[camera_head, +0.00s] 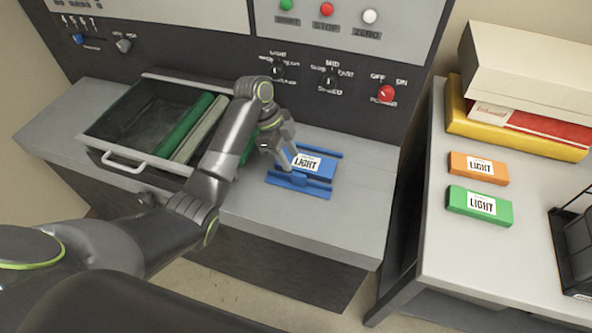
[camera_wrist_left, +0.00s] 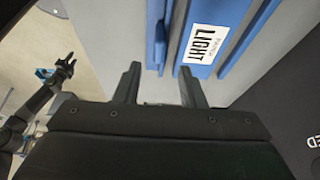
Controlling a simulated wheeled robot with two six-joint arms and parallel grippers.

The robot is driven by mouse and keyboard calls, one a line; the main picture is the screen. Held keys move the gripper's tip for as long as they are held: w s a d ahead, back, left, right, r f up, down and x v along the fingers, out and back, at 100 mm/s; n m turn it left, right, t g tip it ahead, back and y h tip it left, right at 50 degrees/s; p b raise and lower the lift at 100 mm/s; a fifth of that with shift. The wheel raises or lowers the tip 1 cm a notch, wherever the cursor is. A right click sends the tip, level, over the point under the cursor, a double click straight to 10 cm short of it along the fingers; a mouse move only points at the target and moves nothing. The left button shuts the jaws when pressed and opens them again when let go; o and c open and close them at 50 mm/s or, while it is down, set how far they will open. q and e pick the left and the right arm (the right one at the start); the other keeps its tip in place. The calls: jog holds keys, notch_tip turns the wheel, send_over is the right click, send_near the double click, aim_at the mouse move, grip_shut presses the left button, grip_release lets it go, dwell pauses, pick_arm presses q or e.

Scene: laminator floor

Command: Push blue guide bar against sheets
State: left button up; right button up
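The blue guide bar (camera_head: 298,187) lies along the front side of a blue pack labelled LIGHT (camera_head: 322,166), with only a narrow gap or contact between them in the head view. In the left wrist view the bar (camera_wrist_left: 156,35) shows a narrow grey strip between it and the labelled pack (camera_wrist_left: 230,22). My left gripper (camera_head: 284,166) is at the left end of the bar and pack. Its fingers (camera_wrist_left: 161,88) are apart, with the bar's end just ahead of the gap. A dark gripper, seemingly my right one (camera_wrist_left: 67,67), shows small in the left wrist view.
A second blue rail (camera_head: 322,151) runs along the pack's far side. An open drawer (camera_head: 110,160) with green and pale rolls is left. The control panel (camera_head: 345,75) rises behind. A side table (camera_head: 450,265) at right holds orange (camera_head: 462,167) and green (camera_head: 462,202) LIGHT packs.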

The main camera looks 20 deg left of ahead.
pick_arm(q)
jog(key=p+v, duration=0.4)
jog(key=v, duration=0.6)
jog(key=shift+o, duration=0.4)
